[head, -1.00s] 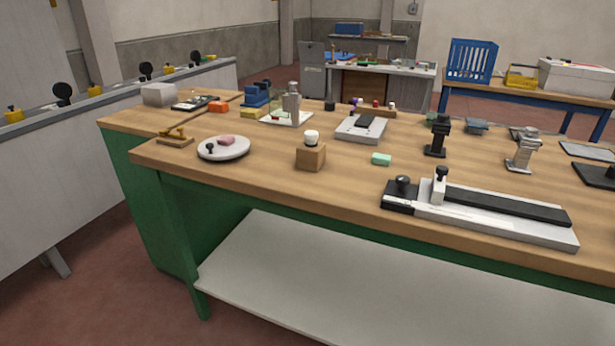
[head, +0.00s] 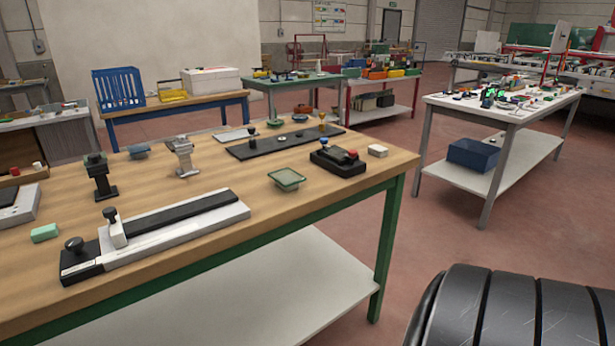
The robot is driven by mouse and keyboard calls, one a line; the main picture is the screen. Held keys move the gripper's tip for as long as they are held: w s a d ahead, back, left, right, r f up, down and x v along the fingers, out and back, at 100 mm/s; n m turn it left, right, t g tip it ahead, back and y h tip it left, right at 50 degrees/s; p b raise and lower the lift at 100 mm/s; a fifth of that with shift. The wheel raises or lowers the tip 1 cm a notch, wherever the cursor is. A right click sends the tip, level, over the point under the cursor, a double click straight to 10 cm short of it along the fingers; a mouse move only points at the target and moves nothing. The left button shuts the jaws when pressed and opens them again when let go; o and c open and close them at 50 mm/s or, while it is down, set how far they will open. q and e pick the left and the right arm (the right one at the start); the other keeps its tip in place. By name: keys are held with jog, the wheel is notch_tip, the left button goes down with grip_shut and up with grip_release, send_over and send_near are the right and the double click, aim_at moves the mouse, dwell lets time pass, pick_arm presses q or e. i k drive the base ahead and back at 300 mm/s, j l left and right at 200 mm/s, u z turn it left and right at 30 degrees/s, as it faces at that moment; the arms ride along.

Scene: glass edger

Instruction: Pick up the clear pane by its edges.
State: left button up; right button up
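I cannot make out a clear pane for certain. A flat grey plate (head: 236,135) lies farther back on the same bench. Neither of my grippers is in view. Only a black ribbed part of my own body shows at the lower right.
A long white and black slide fixture (head: 170,232) lies along the bench's front. Open red floor separates this bench from a white table (head: 505,108).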

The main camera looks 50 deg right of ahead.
aim_at(286, 177)
jog(key=z, duration=1.65)
